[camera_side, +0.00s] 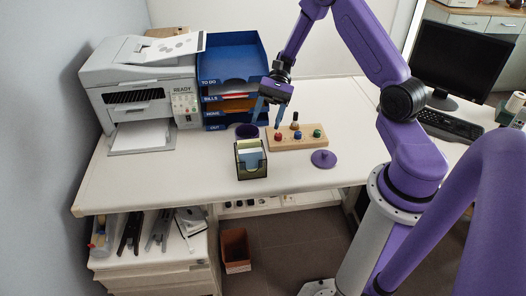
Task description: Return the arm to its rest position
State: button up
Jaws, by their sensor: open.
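My gripper (268,114) points down over the desk, with its two blue fingers spread apart. It is in front of the blue letter trays and just above the back left of the wooden stamp rack. I see nothing between the fingers. My purple arm reaches in from the right, bent high over the desk. Whether the fingertips touch anything below cannot be told from this view.
The wooden rack (284,145) holds several coloured-knob stamps. A purple disc with a knob (323,159), a mesh holder with cards (251,172) and a dark purple round item (246,131) stand nearby. A printer (140,85), blue trays (232,62), monitor (462,58) and keyboard (444,123) surround them.

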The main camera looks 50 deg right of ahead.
jog(key=s+a+r+n+g+h, duration=0.3)
jog(key=s+a+r+n+h, duration=0.3)
jog(key=s+a+n+h, duration=0.35)
jog(key=s+r+n+t+h, duration=0.1)
jog(key=s+r+n+t, duration=0.1)
jog(key=s+n, duration=0.5)
jog(key=s+r+n+t+h, duration=0.1)
jog(key=s+r+n+t, duration=0.1)
jog(key=s+n+t, duration=0.2)
jog(key=shift+s+a+r+n+t, duration=0.25)
jog(key=shift+s+n+t, duration=0.15)
jog(key=shift+s+n, duration=1.25)
jog(key=shift+w, duration=0.1)
